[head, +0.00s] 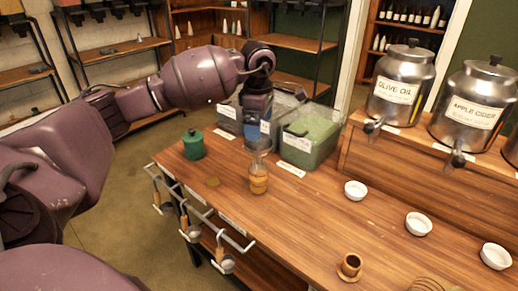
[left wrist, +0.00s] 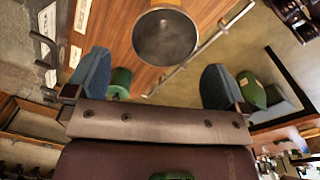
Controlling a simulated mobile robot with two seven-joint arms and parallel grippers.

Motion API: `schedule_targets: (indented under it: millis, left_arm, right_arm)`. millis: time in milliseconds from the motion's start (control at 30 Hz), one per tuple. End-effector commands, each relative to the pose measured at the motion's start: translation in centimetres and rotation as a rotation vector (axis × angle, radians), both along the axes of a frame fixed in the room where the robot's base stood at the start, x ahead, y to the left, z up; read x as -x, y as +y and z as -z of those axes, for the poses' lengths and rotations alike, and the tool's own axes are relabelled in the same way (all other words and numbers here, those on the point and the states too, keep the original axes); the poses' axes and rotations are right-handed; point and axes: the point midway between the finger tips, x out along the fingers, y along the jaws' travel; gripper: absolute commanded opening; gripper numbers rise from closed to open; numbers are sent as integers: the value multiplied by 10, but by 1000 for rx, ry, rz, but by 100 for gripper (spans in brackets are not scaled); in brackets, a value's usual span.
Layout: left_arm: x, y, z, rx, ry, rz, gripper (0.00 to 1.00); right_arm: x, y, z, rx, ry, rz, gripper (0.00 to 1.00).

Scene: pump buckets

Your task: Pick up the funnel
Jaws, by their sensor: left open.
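The metal funnel (head: 259,146) sits upright in the mouth of a glass jar (head: 258,180) with an amber content, on the wooden counter. In the left wrist view I look into the funnel's round, dull grey mouth (left wrist: 166,40). My left gripper (head: 254,133) is above and close to the funnel, partly covering it in the head view. In the left wrist view its two blue fingers stand wide apart, with the left gripper's gap (left wrist: 158,66) empty and the funnel beyond it. Whether a finger touches the funnel cannot be told. My right gripper is not seen.
A green canister (head: 193,146) stands left of the jar. A clear bin of green content (head: 310,137) is behind it to the right. Small white bowls (head: 355,190) and a wooden cup (head: 350,267) are at right. Ladles hang from the front rail (head: 205,218).

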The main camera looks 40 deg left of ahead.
Motion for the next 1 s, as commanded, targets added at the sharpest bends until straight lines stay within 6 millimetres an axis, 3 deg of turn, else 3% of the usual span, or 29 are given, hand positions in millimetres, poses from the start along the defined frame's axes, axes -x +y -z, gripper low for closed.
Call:
schedule_targets:
  millis: [133, 367, 700, 1000]
  left_arm:
    - [-1, 0, 24, 1, 4, -1, 100]
    - [-1, 0, 37, 1, 1, 0, 100]
    - [2, 0, 80, 2, 3, -3, 100]
    - [1, 0, 84, 1, -1, -1, 98]
  right_arm:
    - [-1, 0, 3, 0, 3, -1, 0]
    - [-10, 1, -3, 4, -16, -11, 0]
    - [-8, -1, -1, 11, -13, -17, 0]
    - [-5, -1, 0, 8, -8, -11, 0]
